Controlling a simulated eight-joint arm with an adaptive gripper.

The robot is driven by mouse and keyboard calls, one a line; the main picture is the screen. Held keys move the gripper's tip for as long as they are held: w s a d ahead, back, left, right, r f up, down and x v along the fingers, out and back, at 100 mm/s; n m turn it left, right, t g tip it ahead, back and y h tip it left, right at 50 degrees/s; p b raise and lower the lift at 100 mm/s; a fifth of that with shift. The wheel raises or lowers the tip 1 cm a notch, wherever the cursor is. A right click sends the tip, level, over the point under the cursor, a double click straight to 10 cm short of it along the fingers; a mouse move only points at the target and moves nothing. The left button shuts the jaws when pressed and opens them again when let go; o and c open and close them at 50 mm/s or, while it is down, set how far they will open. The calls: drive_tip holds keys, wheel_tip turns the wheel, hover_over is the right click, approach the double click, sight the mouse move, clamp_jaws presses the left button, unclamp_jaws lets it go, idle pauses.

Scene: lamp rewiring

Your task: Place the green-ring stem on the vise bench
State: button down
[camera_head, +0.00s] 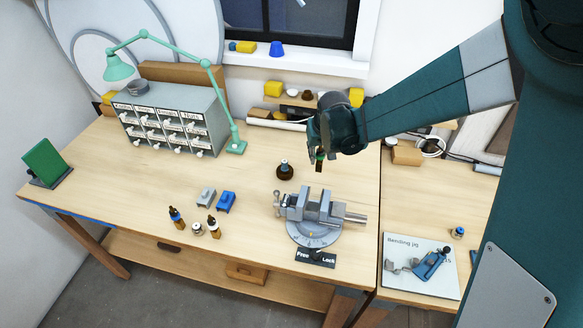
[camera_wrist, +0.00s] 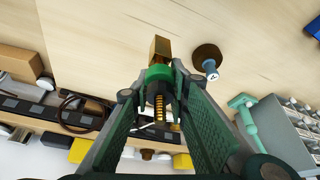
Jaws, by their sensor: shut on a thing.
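My gripper (camera_head: 322,150) is shut on the green-ring stem (camera_head: 320,160) and holds it in the air behind the vise. In the wrist view the stem's green ring (camera_wrist: 158,73), brass block end and threaded part show between the fingers of my gripper (camera_wrist: 165,95). The brass block end points away from my gripper. The grey bench vise (camera_head: 323,207) stands on a round base near the table's front edge, with a Free/Lock plate (camera_head: 315,258) in front. I cannot tell if anything is between its jaws.
A dark round piece with a knob (camera_head: 285,170) stands left of the vise; the wrist view shows it too (camera_wrist: 207,58). Two small stems (camera_head: 176,217), a grey block (camera_head: 206,196) and a blue block (camera_head: 226,202) are further left. A drawer cabinet (camera_head: 172,117) and green lamp (camera_head: 237,145) stand behind.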

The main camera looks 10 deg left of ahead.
sight(319, 163)
drive_tip(key=shift+f, duration=2.85)
drive_tip(key=shift+f, duration=0.15)
drive_tip(key=shift+f+p, duration=0.3)
drive_tip(key=shift+f, duration=1.65)
drive_tip(key=shift+f, duration=0.15)
drive_tip(key=c, duration=2.2)
unclamp_jaws()
drive_tip(key=shift+r, duration=0.25)
drive_tip(key=shift+v, duration=5.95)
